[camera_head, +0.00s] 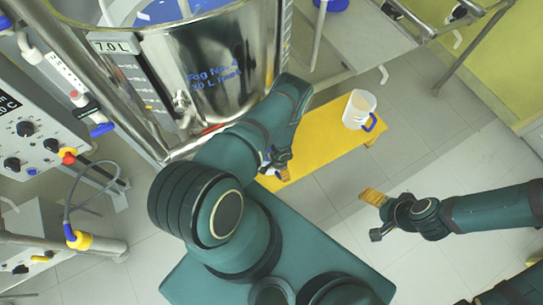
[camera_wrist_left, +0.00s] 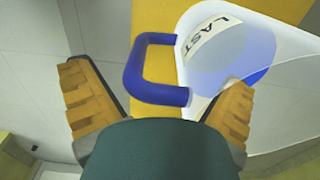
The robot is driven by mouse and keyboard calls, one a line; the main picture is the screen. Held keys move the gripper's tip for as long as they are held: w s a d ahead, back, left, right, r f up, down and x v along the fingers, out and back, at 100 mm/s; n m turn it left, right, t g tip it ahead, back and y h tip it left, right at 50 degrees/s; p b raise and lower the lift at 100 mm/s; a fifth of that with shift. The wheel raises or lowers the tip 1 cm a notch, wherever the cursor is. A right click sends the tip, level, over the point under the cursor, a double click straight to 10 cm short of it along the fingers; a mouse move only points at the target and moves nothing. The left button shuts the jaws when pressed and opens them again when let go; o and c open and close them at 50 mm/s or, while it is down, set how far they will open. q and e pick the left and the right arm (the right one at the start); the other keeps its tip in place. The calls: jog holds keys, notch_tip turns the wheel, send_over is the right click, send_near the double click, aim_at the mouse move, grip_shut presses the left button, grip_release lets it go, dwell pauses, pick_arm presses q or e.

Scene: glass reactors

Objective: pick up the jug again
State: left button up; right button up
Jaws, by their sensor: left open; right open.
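The white jug (camera_head: 361,108) with a blue handle stands upright on the yellow bench, near its far right end. In the left wrist view the jug (camera_wrist_left: 225,50) shows large, with a label reading "LAST" and its blue handle (camera_wrist_left: 140,70) seen between my open fingers. My left gripper (camera_wrist_left: 157,100) is open and empty; its right finger overlaps the jug in the picture, and contact cannot be told. In the head view my left gripper (camera_head: 277,167) is partly hidden by its arm, over the bench's near left part. My right gripper (camera_head: 374,198) is open and empty, below and apart from the jug.
The yellow bench (camera_head: 315,140) stands on a tiled floor. A large steel reactor vessel (camera_head: 225,75) stands at the upper left, beside control boxes (camera_head: 30,125) with cables. A metal-framed table (camera_head: 365,45) is at the upper right.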

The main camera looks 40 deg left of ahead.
pick_arm(q)
jog(key=c, duration=1.4)
